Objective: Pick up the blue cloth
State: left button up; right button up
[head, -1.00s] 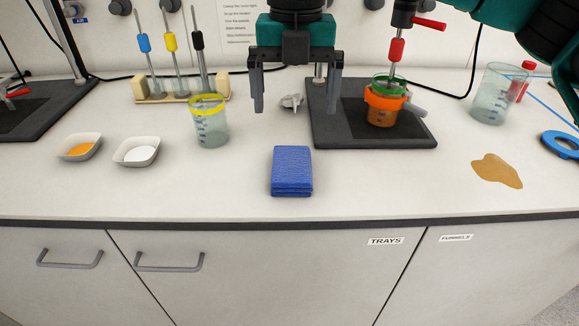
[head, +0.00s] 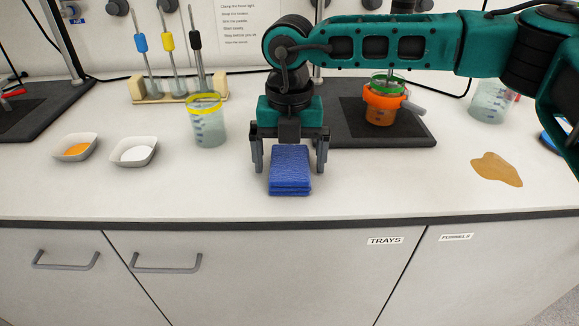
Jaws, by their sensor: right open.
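The blue cloth (head: 290,172) is folded into a small thick stack and lies on the white bench near its front edge. My right gripper (head: 290,172) points down at the cloth with its jaws open. One finger is at the left side of the cloth and the other is at the right side, around its far part. I cannot tell whether the fingers touch the cloth. My left gripper is not in view.
A beaker with a yellow rim (head: 208,122) stands left of the gripper. Two white trays (head: 135,152) sit further left. An orange-banded beaker (head: 383,106) stands on a dark base plate (head: 420,136) at the right. A brown spill (head: 496,169) lies at the right. The bench front is clear.

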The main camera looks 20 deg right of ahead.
aim_at(290, 161)
jog(key=c, duration=1.1)
jog(key=shift+r, duration=0.1)
notch_tip(290, 161, up, 20)
jog(key=p, duration=0.2)
jog(key=o, duration=0.4)
jog(key=c, duration=0.3)
